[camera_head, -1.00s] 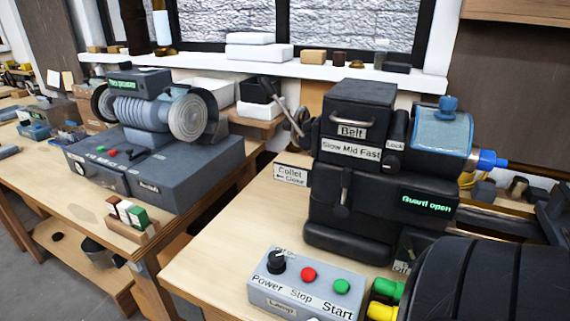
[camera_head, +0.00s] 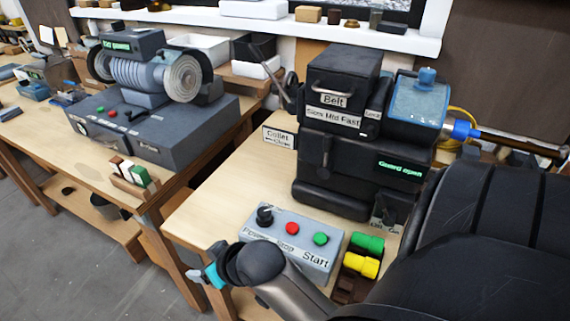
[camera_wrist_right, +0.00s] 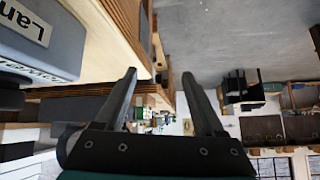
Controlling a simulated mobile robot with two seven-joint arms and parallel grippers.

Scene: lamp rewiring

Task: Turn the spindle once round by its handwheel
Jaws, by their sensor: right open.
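The lathe headstock (camera_head: 335,150) is a black box on the right bench, with labels "Belt", "Slow Mid Fast" and "Collet Close". A grey handwheel (camera_head: 291,88) shows nearly edge-on at its left end, with a dark crank arm rising from it. The spindle's right end carries a blue collar (camera_head: 462,130). My right gripper (camera_head: 206,278) is low at the front edge of the bench, left of the control box and well apart from the handwheel. The right wrist view shows its two fingers (camera_wrist_right: 160,75) spread with nothing between them. My left gripper is out of view.
A grey control box (camera_head: 290,240) with Power, Stop and Start buttons stands near my right wrist. Green and yellow pieces (camera_head: 362,265) lie beside it. A bench grinder (camera_head: 150,80) stands on the left bench. Bare bench top (camera_head: 225,180) lies left of the headstock.

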